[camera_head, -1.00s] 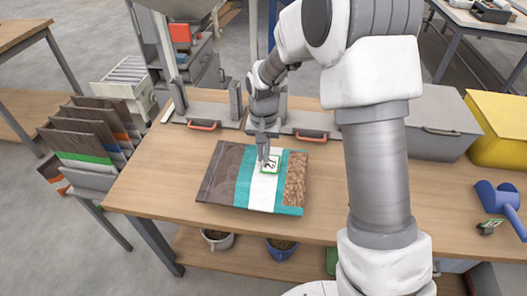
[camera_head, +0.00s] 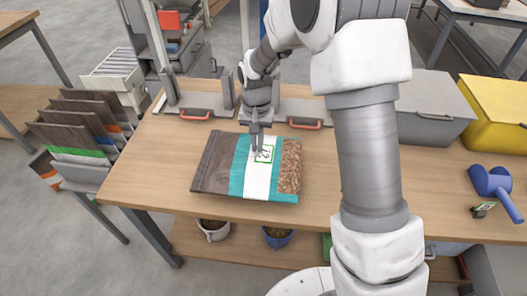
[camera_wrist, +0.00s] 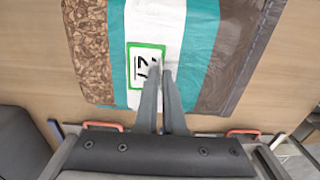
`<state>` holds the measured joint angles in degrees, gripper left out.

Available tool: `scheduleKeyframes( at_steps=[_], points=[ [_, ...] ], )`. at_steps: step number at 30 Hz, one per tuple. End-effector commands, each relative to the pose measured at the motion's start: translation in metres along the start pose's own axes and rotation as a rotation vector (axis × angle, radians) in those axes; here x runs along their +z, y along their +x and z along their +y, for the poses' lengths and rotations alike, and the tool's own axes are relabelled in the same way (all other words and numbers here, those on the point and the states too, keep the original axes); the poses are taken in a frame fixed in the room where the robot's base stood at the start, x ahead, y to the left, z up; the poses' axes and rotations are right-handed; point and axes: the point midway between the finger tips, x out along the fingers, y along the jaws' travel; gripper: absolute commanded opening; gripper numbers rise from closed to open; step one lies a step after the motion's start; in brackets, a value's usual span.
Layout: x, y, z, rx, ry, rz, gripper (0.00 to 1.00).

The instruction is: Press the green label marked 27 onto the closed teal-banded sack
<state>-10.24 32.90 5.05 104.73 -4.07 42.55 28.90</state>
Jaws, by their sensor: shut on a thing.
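The sack (camera_head: 213,165) lies flat on the table, dark brown at one end, with a white panel between two teal bands and a pellet-filled window. It also shows in the wrist view (camera_wrist: 207,55). The green-bordered label (camera_head: 266,153), dark figures on white, is over the white panel; in the wrist view the label (camera_wrist: 139,76) lies near the panel's edge by the teal band beside the window. My gripper (camera_head: 258,153) points down at the panel, its fingertips shut on the label's edge. Whether the label touches the sack everywhere is unclear.
Two clamp-like fixtures with red handles (camera_head: 196,115) stand behind the sack. A grey bin (camera_head: 432,100) and a yellow bin (camera_head: 496,112) stand at the right. Sacks stand in a rack (camera_head: 75,172) at left.

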Motion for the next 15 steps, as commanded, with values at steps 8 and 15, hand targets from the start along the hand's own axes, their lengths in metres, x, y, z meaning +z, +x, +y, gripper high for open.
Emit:
scheduleKeyframes(
  at_steps=[8,15],
  points=[
    [0.0003,0.0018,0.0002,0.0,0.0,-0.001,0.0],
    [0.0002,0.0016,0.0001,0.0,0.0,-0.001,0.41]
  ],
)
